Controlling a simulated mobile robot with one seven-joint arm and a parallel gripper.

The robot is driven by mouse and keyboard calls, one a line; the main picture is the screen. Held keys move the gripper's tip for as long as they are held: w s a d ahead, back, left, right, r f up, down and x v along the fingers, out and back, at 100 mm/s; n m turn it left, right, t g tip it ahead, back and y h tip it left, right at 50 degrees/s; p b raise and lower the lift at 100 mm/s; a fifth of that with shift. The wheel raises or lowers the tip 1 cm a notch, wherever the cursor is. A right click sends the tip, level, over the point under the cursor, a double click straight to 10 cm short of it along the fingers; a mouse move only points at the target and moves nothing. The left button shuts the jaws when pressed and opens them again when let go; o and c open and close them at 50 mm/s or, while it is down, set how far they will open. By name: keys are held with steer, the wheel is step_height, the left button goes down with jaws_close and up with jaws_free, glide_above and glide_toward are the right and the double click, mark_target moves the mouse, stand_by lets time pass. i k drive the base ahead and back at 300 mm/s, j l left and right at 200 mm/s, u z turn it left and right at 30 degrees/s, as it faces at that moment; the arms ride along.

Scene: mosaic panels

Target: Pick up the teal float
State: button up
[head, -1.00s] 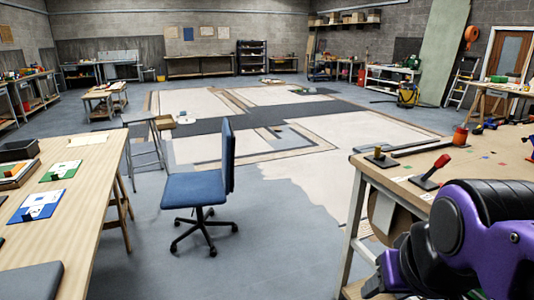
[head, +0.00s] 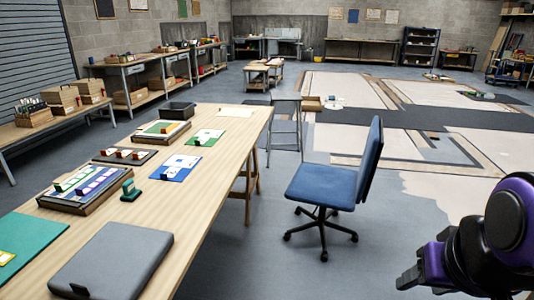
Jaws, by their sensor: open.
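A small teal block-like thing with a raised handle (head: 130,190), which looks like the teal float, stands on the long pale wooden table in the head view. It is right of a stack of boards and in front of a blue-and-white card. My gripper (head: 410,279) shows only in part at the lower right, dark and at the end of my purple arm. It is open, far to the right of the teal thing, with the blue chair between them. Nothing shows in it.
The long wooden table (head: 108,218) holds a grey closed case (head: 112,262), a stack of boards (head: 85,188), a black tray (head: 175,111) and several cards. A blue office chair (head: 325,184) stands beside the table. Grey floor (head: 252,262) is clear between table and chair.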

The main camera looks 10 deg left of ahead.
mark_target(130, 195)
steer(key=i+u, duration=0.3)
steer(key=i, duration=0.2)
steer(key=i+l+u, duration=0.3)
steer(key=i, duration=0.15)
steer(key=i+u, duration=0.25)
steer(key=u, duration=0.15)
steer(key=i+u, duration=0.2)
steer(key=u, duration=0.2)
steer(key=i+l+u, duration=0.2)
steer(key=u, duration=0.2)
steer(key=i+l+u, duration=0.2)
steer(key=u, duration=0.2)
steer(key=i+l+u, duration=0.15)
steer(key=u, duration=0.25)
steer(key=l, duration=0.1)
